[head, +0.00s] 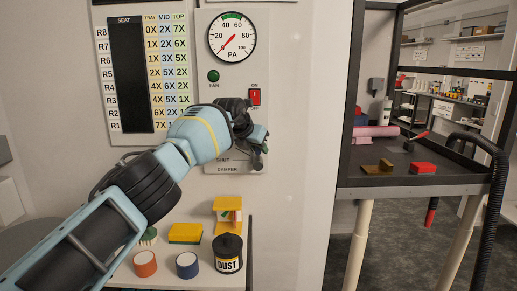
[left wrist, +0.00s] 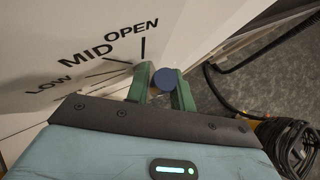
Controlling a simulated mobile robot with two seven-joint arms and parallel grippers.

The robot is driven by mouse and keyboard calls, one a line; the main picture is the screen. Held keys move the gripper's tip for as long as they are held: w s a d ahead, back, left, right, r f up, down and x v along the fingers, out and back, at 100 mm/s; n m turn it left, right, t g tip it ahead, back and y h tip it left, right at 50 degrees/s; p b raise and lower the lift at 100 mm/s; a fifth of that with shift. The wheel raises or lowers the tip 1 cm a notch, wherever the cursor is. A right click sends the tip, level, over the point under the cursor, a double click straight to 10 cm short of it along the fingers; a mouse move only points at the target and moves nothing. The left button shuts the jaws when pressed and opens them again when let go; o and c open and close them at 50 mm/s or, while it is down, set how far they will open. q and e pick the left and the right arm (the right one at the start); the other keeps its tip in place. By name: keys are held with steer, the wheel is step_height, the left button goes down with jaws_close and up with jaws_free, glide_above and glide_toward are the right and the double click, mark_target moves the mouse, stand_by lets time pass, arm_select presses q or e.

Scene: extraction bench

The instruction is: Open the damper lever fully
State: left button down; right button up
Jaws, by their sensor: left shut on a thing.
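The damper lever shows in the left wrist view as a round blue knob (left wrist: 166,80). My left gripper's green fingers (left wrist: 160,88) are shut on it, one on each side. The scale on the panel (left wrist: 75,40) reads LOW, MID and OPEN, and the knob is close to the OPEN mark line. The rest of the lever is hidden, so I cannot tell its exact setting. In the head view my left gripper (head: 258,142) is at the damper panel and covers the lever. The words SHUT and DAMPER show below it. My right gripper is not in view.
Above are a PA gauge (head: 232,36), needle low, a green fan lamp (head: 213,76) and a red switch (head: 255,97). A dark bench (head: 450,180) is at right; a black hose (left wrist: 220,90) hangs beside the panel.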

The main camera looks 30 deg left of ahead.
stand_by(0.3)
arm_select(q)
steer(key=c, duration=1.6)
jaws_free()
steer(key=shift+o, duration=0.5)
steer(key=shift+w+d, duration=0.1)
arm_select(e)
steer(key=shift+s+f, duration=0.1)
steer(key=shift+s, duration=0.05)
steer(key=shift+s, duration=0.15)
